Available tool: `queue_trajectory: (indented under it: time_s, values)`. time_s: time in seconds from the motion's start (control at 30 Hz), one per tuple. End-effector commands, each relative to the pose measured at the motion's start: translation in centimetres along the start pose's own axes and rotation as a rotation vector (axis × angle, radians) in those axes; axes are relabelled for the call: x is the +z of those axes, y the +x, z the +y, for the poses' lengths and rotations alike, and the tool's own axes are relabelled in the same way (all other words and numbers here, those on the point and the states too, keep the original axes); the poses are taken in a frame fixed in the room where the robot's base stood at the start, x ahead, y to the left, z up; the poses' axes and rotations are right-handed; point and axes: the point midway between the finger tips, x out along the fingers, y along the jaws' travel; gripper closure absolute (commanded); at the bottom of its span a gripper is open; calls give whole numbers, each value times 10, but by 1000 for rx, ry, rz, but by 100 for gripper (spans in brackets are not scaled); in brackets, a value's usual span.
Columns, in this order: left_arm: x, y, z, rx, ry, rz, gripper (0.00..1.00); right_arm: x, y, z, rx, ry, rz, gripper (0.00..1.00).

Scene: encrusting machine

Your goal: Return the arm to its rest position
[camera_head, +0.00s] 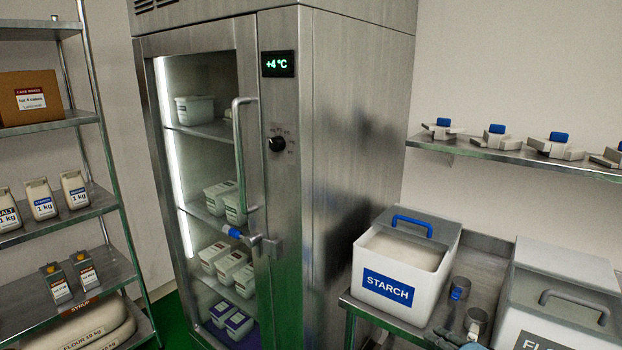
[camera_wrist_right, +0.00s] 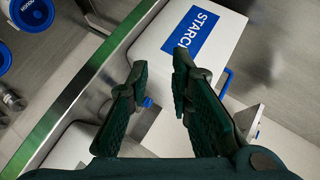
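My right gripper (camera_wrist_right: 160,68) shows in the wrist view with its two dark green fingers spread apart and nothing between them. It points toward the white STARCH container (camera_wrist_right: 190,35), which lies beyond the fingertips. My left gripper is not in either view.
A steel fridge (camera_head: 340,150) reading +4 °C stands in the middle, its door shut. A FLOUR container (camera_head: 560,290) stands right of the starch. A wall shelf (camera_head: 480,152) holds metal parts with blue knobs. A storage rack (camera_head: 60,210) stands at left.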

Motion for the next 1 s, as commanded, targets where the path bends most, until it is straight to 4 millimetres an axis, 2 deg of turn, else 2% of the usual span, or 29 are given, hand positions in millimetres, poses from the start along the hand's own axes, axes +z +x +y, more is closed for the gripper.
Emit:
queue_trajectory:
  time_s: [0.03,0.17,0.27,0.4,0.6,0.77,0.8,1.0]
  values:
    - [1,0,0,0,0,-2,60,16,-5,16,40,-62,-20,80]
    - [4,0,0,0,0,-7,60,56,-27,63,165,-280,-83,80]
    - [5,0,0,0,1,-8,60,86,-52,100,263,-455,-149,80]
    - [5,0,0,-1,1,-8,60,122,-97,146,392,-689,-264,80]
    - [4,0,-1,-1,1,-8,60,157,-169,195,546,-965,-453,80]
    - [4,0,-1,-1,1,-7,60,175,-229,222,642,-1133,-621,80]
    - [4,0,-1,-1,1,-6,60,176,-214,237,646,-1126,-623,80]
    - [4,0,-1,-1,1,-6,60,193,-174,308,671,-1103,-654,80]
